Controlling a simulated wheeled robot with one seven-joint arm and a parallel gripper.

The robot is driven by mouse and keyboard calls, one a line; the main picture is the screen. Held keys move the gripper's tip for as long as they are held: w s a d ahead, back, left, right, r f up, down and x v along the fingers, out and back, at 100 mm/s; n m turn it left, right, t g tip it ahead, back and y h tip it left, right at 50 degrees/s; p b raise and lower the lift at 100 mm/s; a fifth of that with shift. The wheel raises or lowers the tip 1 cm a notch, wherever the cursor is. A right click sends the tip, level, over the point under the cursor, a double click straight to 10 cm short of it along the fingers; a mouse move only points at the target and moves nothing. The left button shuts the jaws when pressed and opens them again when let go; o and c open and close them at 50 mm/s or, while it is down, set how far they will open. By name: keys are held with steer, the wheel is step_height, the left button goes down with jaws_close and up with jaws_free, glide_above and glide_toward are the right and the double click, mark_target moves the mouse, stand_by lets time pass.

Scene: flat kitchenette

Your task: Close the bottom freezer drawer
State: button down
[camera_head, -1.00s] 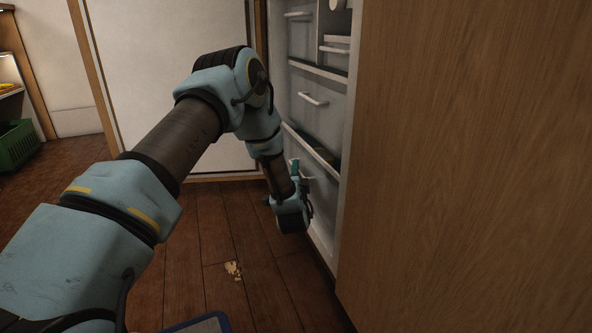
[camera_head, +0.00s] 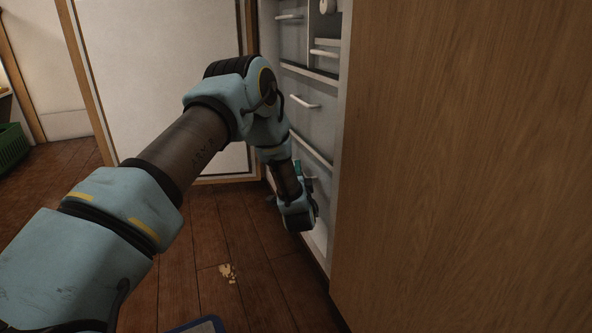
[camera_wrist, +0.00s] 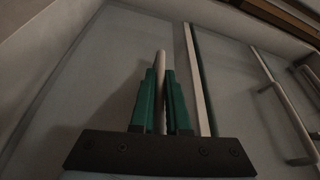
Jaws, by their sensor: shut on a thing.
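The freezer's bottom drawer is low in the open white fridge-freezer, mostly hidden behind my wrist in the head view; its pale front (camera_wrist: 105,75) fills much of the wrist view. My gripper (camera_wrist: 160,78), with green fingers, is shut on the drawer's pale bar handle (camera_wrist: 161,62), which shows between the fingers. In the head view my gripper (camera_head: 305,186) is low against the drawer fronts, its fingertips partly hidden. The bottom drawer looks about flush with the drawer above; a narrow ledge line (camera_head: 312,151) runs between them.
The drawer above has its own handle (camera_head: 305,102), also visible in the wrist view (camera_wrist: 290,125). A wooden panel (camera_head: 460,160) stands close on the right. Crumbs (camera_head: 227,273) and a blue-edged mat (camera_head: 200,325) lie on the wooden floor. A green crate (camera_head: 12,147) is far left.

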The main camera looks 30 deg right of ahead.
steer(key=c, duration=0.9)
jaws_free()
steer(key=shift+d, duration=0.15)
steer(key=shift+s, duration=0.1)
steer(key=p+v, duration=0.5)
steer(key=v, duration=0.5)
steer(key=shift+s, duration=0.35)
